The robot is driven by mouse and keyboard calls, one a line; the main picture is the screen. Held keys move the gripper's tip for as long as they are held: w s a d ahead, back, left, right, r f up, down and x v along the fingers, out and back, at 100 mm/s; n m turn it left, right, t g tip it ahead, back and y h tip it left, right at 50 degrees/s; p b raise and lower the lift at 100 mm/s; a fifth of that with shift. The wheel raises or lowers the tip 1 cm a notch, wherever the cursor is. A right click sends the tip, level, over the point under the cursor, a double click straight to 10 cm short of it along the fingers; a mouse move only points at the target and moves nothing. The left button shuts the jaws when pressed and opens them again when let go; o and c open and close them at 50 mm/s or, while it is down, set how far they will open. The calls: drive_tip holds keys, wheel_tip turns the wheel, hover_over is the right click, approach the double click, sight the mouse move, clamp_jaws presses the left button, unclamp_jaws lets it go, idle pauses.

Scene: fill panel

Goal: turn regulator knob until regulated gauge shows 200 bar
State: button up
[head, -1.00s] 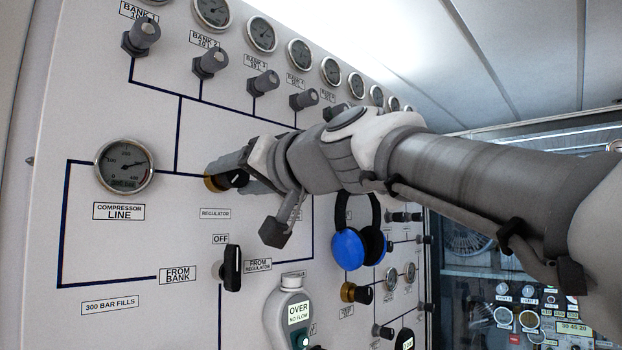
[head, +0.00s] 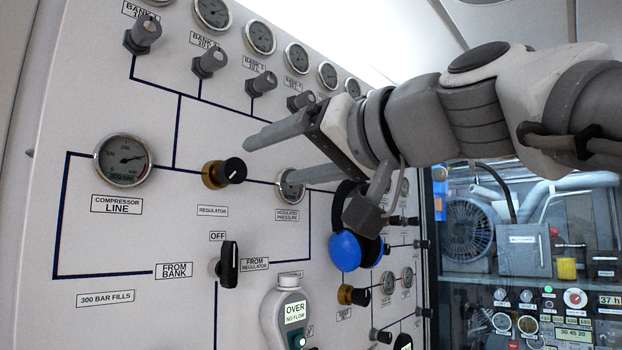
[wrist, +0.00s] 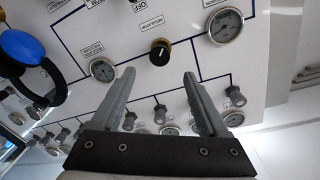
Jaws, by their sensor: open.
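The regulator knob (head: 231,171) is black with a brass collar and sits on the panel above the REGULATOR label. In the wrist view the knob (wrist: 160,53) shows beyond the gap between the fingertips. The regulated pressure gauge (head: 290,187) is right of the knob and partly hidden by a finger. It also shows in the wrist view (wrist: 103,70), where its needle is too small to read. My gripper (head: 262,160) is open and empty, out in front of the panel and apart from the knob.
The compressor line gauge (head: 124,160) is left of the knob. An OFF / FROM REGULATOR selector (head: 229,264) is below. Blue ear defenders (head: 347,247) hang to the right below my wrist. Bank valves (head: 209,62) and gauges line the top.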

drive_tip(key=v, duration=0.5)
drive_tip(key=shift+s+d, duration=0.25)
drive_tip(key=shift+s, duration=0.05)
